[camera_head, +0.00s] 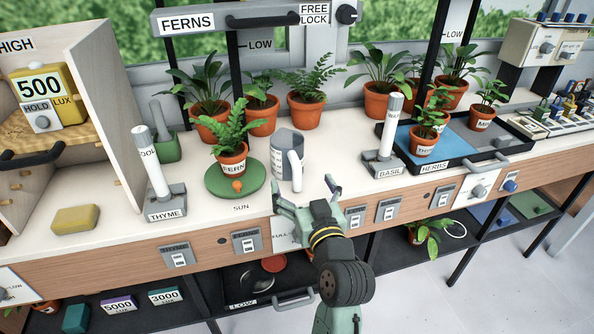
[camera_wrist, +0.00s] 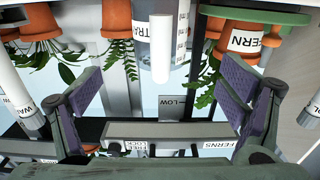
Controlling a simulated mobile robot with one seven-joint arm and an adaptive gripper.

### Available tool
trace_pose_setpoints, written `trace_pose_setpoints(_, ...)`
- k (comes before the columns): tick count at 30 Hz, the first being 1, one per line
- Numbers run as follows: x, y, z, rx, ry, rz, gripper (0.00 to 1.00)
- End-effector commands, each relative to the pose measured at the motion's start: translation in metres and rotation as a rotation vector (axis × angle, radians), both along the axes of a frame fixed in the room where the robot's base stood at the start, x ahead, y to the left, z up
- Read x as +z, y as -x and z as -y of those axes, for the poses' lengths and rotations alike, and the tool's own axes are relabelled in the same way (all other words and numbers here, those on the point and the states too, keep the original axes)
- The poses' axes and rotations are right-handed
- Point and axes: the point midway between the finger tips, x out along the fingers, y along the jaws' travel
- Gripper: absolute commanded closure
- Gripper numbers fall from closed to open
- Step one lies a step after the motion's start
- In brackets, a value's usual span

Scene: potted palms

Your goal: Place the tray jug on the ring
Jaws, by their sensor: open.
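The grey jug (camera_head: 281,158) stands upright on the white bench, right of the green saucer, with its pale handle facing my gripper. In the upside-down wrist view the jug (camera_wrist: 141,22) is at the top, its label partly hidden behind the handle, only "TRA" legible. My gripper (camera_head: 304,192) is open and empty at the bench's front edge, just in front of the jug and apart from it. In the wrist view the handle lies between the spread fingers of my gripper (camera_wrist: 163,85). A thin white ring (camera_head: 455,229) shows on the lower right shelf, beside a plant; I cannot tell whether it is the task's ring.
A potted fern (camera_head: 231,159) stands on the green saucer (camera_head: 216,185) left of the jug. Upright handles stand on the THYME base (camera_head: 165,204) and BASIL base (camera_head: 385,163). More potted plants line the back. A black HERBS tray (camera_head: 470,157) is at right.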

Motion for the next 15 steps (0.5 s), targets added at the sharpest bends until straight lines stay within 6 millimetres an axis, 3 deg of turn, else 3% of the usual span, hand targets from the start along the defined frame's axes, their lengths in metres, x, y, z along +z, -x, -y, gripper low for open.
trace_pose_setpoints(6, 0.0024, 0.0123, 0.0038, 0.000, -0.001, 0.000, 0.11)
trace_pose_setpoints(15, 0.0041, 0.0128, 0.0014, 0.004, -0.001, 0.008, 0.11)
